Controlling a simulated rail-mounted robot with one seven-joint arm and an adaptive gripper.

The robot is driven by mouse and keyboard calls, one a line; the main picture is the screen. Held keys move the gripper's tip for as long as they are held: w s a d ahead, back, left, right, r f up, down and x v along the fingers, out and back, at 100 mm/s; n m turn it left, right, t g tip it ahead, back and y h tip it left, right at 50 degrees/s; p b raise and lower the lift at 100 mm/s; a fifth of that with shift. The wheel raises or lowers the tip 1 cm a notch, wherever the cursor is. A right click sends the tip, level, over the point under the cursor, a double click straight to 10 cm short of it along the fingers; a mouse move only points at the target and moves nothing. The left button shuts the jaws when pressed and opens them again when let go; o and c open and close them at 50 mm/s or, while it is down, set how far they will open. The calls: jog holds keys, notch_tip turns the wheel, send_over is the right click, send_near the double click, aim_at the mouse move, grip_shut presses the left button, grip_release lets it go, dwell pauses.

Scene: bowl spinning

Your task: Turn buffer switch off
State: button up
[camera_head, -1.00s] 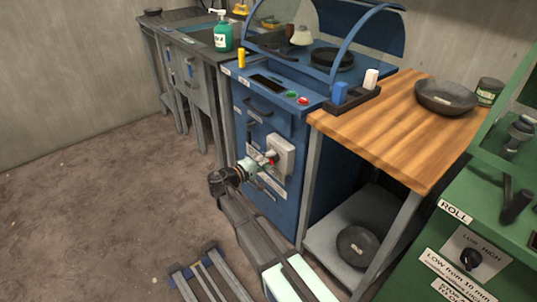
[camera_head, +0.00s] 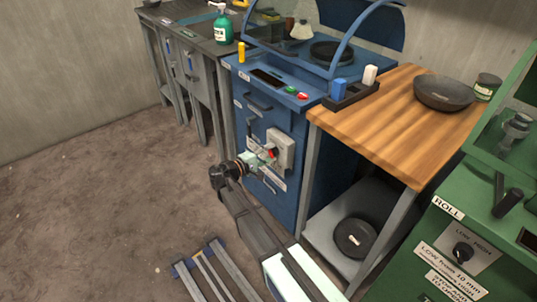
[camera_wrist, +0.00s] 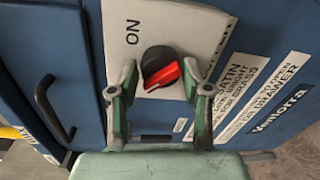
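The buffer switch is a red handle (camera_wrist: 163,77) on a round black base, mounted on a pale grey plate (camera_wrist: 195,30) marked "ON". In the wrist view the handle lies slanted, its right end higher. In the head view the switch box (camera_head: 286,147) sits on the front of the blue cabinet. My gripper (camera_wrist: 160,80) is open, with one finger on each side of the handle. The right fingertip is close to the handle's right end; I cannot tell whether it touches. In the head view my gripper (camera_head: 267,155) is right at the switch.
The blue cabinet (camera_head: 256,180) has dark handles near the switch. A shelved wooden-topped table (camera_head: 385,125) stands to its right, bearing a dark bowl (camera_head: 445,93). A green machine (camera_head: 480,215) is at far right.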

jog(key=shift+o, duration=0.6)
jog(key=v, duration=1.2)
